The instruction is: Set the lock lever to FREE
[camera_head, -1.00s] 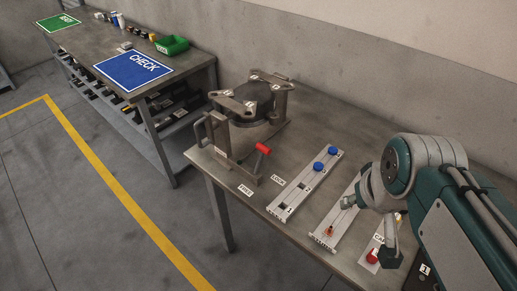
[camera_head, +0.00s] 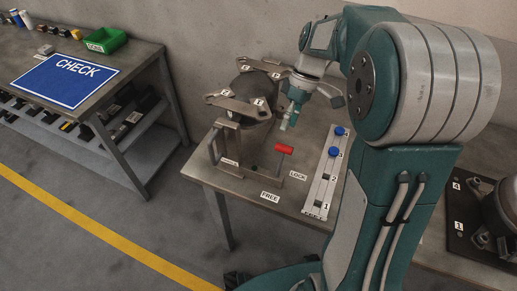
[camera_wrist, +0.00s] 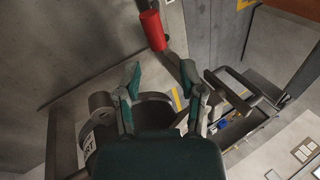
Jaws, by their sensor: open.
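The lock lever has a red cylindrical grip (camera_head: 284,149) on a grey metal arm, at the front of the clamp fixture (camera_head: 225,150). The LOCK label (camera_head: 298,175) and the FREE label (camera_head: 271,197) lie on the table in front; the red grip stands nearer LOCK in the picture. My gripper (camera_head: 285,125) is above and just behind the red grip, pointing down. In the wrist view, my gripper (camera_wrist: 160,82) has its two fingers apart with nothing between them. The red grip (camera_wrist: 152,30) shows beyond the fingertips, with no clear contact.
A numbered slotted rail with blue knobs (camera_head: 335,153) lies right of the lever. The fixture's flat clamp arms (camera_head: 235,102) stand close to my gripper. Left, another table holds a blue CHECK mat (camera_head: 66,79) and a green bin (camera_head: 106,41). My arm covers much of the right side.

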